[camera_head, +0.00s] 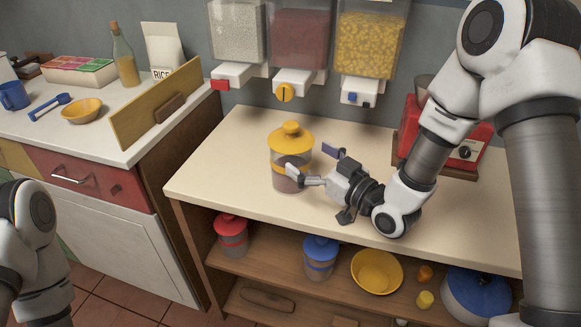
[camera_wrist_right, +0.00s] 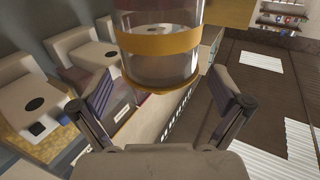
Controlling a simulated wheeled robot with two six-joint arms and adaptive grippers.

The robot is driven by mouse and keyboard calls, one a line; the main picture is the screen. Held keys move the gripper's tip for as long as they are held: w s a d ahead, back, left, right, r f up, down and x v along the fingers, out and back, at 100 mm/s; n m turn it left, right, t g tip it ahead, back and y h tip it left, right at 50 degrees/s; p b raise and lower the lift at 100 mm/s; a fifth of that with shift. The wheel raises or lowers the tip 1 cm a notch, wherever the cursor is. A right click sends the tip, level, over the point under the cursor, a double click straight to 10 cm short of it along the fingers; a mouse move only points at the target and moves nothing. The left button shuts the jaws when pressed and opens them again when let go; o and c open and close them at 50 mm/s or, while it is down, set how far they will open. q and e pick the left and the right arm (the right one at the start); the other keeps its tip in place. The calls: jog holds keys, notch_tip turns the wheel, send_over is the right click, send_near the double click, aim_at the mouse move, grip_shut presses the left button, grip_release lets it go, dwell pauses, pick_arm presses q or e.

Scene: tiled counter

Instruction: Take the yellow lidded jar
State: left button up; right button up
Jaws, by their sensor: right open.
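The yellow lidded jar (camera_head: 281,153) stands upright on the cream counter, clear-walled with a yellow lid, knob and band. My right gripper (camera_head: 311,160) is open at the jar's right side. One finger overlaps the jar's lower front in the head view; the other is just right of it. In the right wrist view the jar (camera_wrist_right: 160,62) is ahead, centred between the spread fingers of the right gripper (camera_wrist_right: 167,98). Contact cannot be told. The jar's back is hidden. My left arm shows at the lower left, its gripper out of view.
A red appliance (camera_head: 477,147) stands behind my right arm. Wall dispensers (camera_head: 302,35) hang above the counter's back. A red-lidded jar (camera_head: 232,238), a blue-lidded jar (camera_head: 320,258) and a yellow bowl (camera_head: 377,271) sit on the shelf below. The cream counter (camera_head: 222,165) is clear left of the jar.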

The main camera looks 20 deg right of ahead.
aim_at(291, 145)
jog(key=x, duration=0.6)
jog(key=shift+s, duration=0.1)
jog(key=c, duration=1.4)
jog(key=shift+d, duration=0.1)
jog(key=shift+c, duration=0.6)
jog(key=shift+r, duration=0.15)
